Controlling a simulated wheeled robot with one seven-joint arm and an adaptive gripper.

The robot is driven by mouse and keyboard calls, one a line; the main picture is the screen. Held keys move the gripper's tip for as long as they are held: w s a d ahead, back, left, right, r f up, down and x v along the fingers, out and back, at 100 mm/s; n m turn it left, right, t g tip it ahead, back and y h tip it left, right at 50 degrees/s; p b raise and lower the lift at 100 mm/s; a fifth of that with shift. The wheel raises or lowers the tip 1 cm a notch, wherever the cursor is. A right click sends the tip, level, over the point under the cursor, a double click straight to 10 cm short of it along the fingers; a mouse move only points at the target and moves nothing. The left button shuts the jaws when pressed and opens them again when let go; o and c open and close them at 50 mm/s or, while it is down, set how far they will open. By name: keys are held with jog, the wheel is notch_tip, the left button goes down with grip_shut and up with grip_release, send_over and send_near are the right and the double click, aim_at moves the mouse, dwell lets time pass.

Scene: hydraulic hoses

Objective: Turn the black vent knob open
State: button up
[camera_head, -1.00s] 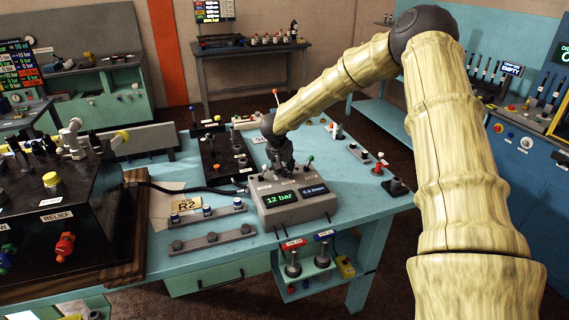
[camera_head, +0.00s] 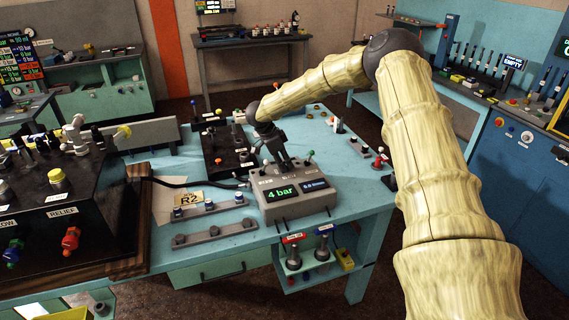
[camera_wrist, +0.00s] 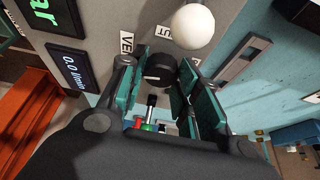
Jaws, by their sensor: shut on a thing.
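The black vent knob (camera_wrist: 158,70) sits on the grey test box (camera_head: 290,208), beside a label reading "VE…" that is partly cut off. My gripper (camera_wrist: 160,78) has its two teal-padded fingers on either side of the knob, shut on it. In the head view my gripper (camera_head: 283,160) reaches down to the top of the box and hides the knob. The box's left display reads "4 bar"; the wrist view shows the other display (camera_wrist: 69,64) at about 0.0 l/min.
A white ball-topped lever (camera_wrist: 193,26) stands close to my fingers. A black hose (camera_head: 195,187) runs to the box from the left. Fitting strips (camera_head: 213,235) lie in front-left.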

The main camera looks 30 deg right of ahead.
jog(key=shift+w+m+g+b, duration=0.1)
jog(key=shift+m+g+b, duration=0.25)
jog(key=shift+m, duration=0.85)
jog(key=o, duration=1)
jog(key=v, duration=1.2)
jog(key=shift+d, duration=0.2)
jog(key=shift+w, duration=0.15)
